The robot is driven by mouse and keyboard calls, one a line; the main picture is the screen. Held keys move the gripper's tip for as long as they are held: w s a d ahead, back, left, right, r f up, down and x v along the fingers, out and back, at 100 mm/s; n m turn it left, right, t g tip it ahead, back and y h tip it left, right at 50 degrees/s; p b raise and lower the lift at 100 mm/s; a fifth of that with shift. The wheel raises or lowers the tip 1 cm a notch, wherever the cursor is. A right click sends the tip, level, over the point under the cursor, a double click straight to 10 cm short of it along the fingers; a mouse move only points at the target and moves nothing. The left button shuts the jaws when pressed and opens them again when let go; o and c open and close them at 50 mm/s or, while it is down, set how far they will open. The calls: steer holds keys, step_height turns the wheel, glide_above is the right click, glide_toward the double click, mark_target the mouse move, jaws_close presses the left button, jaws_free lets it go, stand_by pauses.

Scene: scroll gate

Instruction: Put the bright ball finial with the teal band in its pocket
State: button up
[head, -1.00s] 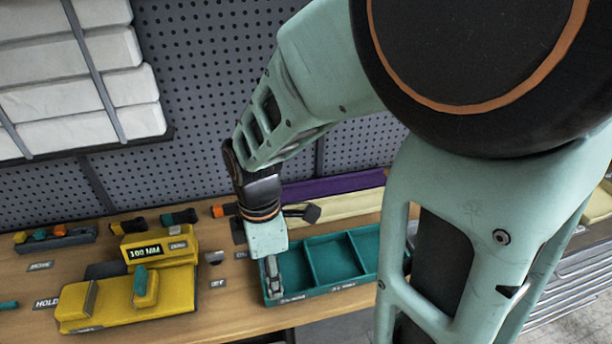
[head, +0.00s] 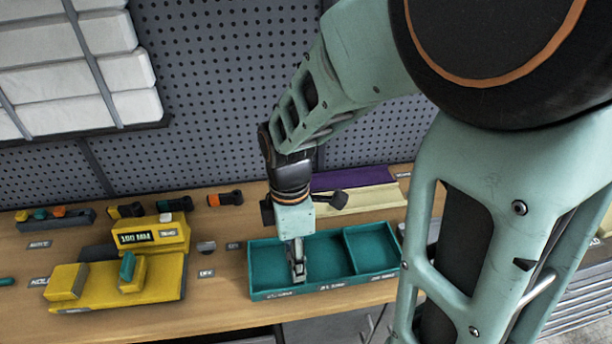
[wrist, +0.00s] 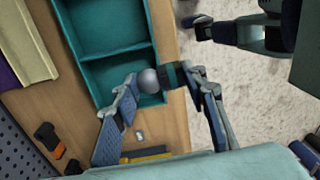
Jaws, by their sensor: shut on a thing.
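My gripper (wrist: 165,85) is shut on the finial in the wrist view. The finial shows a bright, pale ball (wrist: 148,80) and a teal band (wrist: 169,76) with dark parts around it. It lies sideways between the fingers, the ball towards the left finger. In the head view my gripper (head: 298,272) points down over the teal tray (head: 270,294), around its left and middle compartments. The tray also shows in the wrist view (wrist: 118,52). The finial cannot be made out in the head view, and its height above the tray is unclear.
A yellow gauge device (head: 160,282) with a display stands left of the tray. Purple (head: 350,179) and cream (head: 360,199) strips lie behind the tray. Black and orange pieces (head: 225,199) lie near the pegboard. The tray's right compartment (head: 370,250) looks empty.

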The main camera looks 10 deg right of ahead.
mark_target(325, 262)
steer(key=w+d+f+b, duration=0.1)
steer(key=w+d+f, duration=0.1)
steer(key=w+d+f+b, duration=0.2)
steer(key=d+f, duration=0.1)
steer(key=w+d+f+b, duration=0.2)
steer(key=d+f, duration=0.1)
steer(key=shift+w, duration=0.35)
steer(key=shift+w+d+f+b, duration=0.15)
steer(key=shift+f+b, duration=0.7)
steer(key=shift+f, duration=0.1)
steer(key=shift+w+d+f+b, duration=0.1)
steer(key=shift+f+b, duration=0.7)
steer(key=shift+f, duration=0.1)
steer(key=shift+f, duration=0.1)
steer(key=o, duration=1.4)
steer(key=shift+o, duration=0.2)
step_height(325, 262, up, 12)
steer(key=shift+w, duration=0.4)
